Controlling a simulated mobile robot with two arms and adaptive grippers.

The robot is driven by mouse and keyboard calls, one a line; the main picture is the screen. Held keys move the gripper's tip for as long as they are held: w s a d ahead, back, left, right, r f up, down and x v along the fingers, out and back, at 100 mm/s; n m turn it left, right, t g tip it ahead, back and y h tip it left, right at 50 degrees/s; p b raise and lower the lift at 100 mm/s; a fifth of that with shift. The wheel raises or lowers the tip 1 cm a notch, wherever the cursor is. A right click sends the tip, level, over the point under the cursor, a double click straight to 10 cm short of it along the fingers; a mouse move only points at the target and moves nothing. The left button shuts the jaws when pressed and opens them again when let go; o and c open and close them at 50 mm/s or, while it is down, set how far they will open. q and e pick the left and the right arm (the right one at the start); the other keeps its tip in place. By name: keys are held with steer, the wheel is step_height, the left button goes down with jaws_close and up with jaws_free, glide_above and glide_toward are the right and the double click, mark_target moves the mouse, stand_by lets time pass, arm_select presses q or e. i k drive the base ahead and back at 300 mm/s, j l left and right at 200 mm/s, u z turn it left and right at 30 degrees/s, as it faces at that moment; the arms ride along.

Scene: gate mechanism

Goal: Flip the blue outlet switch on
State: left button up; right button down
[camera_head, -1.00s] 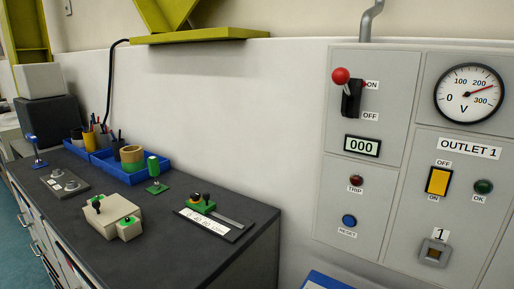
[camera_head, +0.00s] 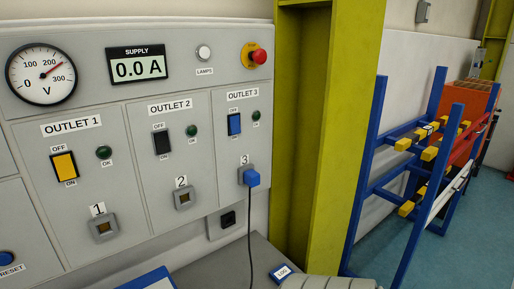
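The blue outlet switch (camera_head: 234,124) is on the OUTLET 3 panel at the right of the grey cabinet, between an OFF label above and an ON label below. Which way it is tipped is too small to tell. A dark green OK lamp (camera_head: 256,116) sits to its right. A blue plug (camera_head: 251,178) is in socket 3 below, with a black cable hanging down. A yellow switch (camera_head: 65,166) is on OUTLET 1 and a black switch (camera_head: 161,142) on OUTLET 2. Neither of my grippers is in view.
A red stop button (camera_head: 259,57) juts out at the cabinet's upper right. The supply display (camera_head: 138,64) reads 0.0 A. A yellow-green column (camera_head: 338,130) stands right of the cabinet, then a blue rack (camera_head: 364,190). A grey surface lies below.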

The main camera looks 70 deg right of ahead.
mark_target(233, 120)
steer(key=l+z, duration=0.2)
steer(key=z, duration=1.8)
steer(key=k+l, duration=0.1)
steer(key=l, duration=1.5)
steer(key=k+l, duration=0.15)
steer(key=l, duration=0.65)
